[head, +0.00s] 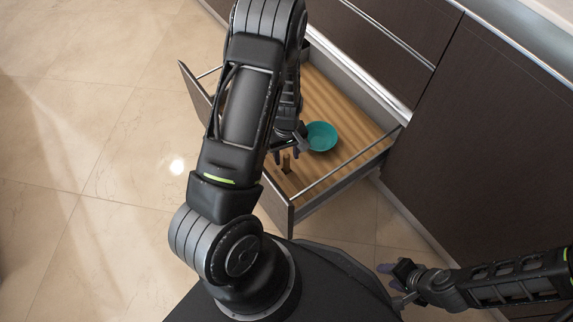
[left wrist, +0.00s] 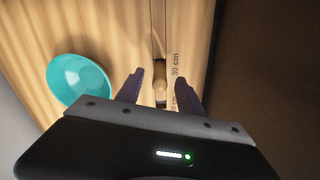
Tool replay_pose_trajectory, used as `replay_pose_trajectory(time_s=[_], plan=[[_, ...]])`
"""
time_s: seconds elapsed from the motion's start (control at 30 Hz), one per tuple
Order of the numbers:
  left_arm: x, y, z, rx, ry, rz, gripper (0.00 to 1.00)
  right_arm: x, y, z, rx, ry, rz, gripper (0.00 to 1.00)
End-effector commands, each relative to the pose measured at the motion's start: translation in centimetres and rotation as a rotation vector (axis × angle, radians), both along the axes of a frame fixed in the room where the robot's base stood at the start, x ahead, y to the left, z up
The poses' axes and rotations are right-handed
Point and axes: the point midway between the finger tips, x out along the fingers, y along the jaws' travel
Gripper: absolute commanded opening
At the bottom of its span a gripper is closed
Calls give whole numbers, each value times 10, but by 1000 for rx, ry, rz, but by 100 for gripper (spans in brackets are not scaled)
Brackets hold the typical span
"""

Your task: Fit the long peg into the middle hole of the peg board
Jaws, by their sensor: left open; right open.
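My left gripper (head: 290,154) is open inside the pulled-out drawer. In the left wrist view its two dark fingers (left wrist: 160,92) stand apart, one on each side of a slim wooden piece (left wrist: 160,82), which may be the long peg. This piece also shows as a small brown upright shape (head: 286,163) by the fingers in the head view. Markings reading "30 cm" lie beside it in the wrist view. I cannot make out the peg board or its middle hole. My right gripper (head: 391,276) is open, outside the drawer, at the lower right.
A teal bowl (head: 321,136) sits in the wood-floored drawer (head: 345,110), next to my left gripper; the left wrist view shows it left of the fingers (left wrist: 79,80). The drawer has raised walls and rails. Dark cabinet fronts (head: 470,130) stand to the right. Tiled floor (head: 90,150) is clear at left.

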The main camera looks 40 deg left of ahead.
Motion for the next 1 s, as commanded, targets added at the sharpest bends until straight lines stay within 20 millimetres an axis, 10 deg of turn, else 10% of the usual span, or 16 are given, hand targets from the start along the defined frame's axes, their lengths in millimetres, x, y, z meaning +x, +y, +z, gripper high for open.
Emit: replay_pose_trajectory(time_s=[1.0], plan=[[1, 2, -51, 1, -1, 0, 45, 5, 0, -28, -3, -14, -8, 40]])
